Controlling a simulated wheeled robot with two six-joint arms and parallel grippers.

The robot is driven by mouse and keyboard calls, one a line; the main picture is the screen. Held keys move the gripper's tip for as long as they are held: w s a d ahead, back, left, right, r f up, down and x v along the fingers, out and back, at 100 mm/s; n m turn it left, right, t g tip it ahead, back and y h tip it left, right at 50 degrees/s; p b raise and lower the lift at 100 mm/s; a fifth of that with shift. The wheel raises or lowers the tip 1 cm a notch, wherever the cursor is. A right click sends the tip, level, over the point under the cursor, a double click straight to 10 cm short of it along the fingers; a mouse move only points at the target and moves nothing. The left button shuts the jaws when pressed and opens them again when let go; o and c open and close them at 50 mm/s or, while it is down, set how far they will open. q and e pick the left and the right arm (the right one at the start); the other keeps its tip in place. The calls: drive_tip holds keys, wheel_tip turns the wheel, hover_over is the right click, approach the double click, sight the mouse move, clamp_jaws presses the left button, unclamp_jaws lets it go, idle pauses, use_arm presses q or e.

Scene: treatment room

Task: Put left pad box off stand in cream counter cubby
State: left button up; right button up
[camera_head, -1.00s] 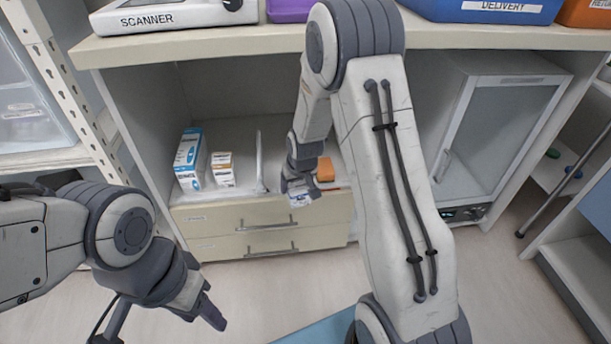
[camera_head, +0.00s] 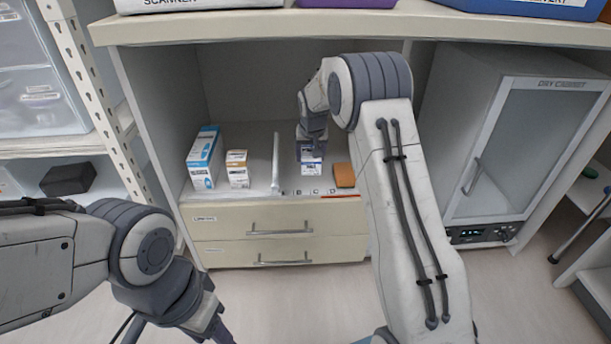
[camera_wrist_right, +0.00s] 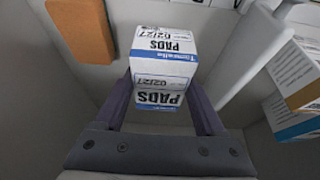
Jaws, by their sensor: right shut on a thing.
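My right gripper (camera_head: 311,140) reaches into the open cubby of the cream counter (camera_head: 480,30). It is shut on a small white pad box (camera_head: 311,172) with a blue band, held upright over the cubby floor near its front edge. I cannot tell whether the box touches the floor. In the right wrist view, the pad box (camera_wrist_right: 163,50) sits between the fingers (camera_wrist_right: 160,85) with "PADS 02/27" labels showing. My left gripper (camera_head: 218,328) hangs low at the bottom edge, its tips partly cut off. The stand is not in view.
A white upright divider (camera_head: 277,165) stands left of the held box, and an orange block (camera_head: 344,175) lies close to its right. A blue-white box (camera_head: 203,160) and a smaller orange-white box (camera_head: 237,170) stand further left. Drawers (camera_head: 280,220) are below; a dry cabinet (camera_head: 535,140) is right.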

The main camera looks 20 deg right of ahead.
drive_tip(key=shift+w+a+f, duration=0.3)
drive_tip(key=shift+a+f, duration=0.15)
drive_tip(key=shift+a, duration=0.15)
wheel_tip(320, 180, down, 4)
drive_tip(key=b, duration=0.3)
drive_tip(key=shift+r, duration=0.1)
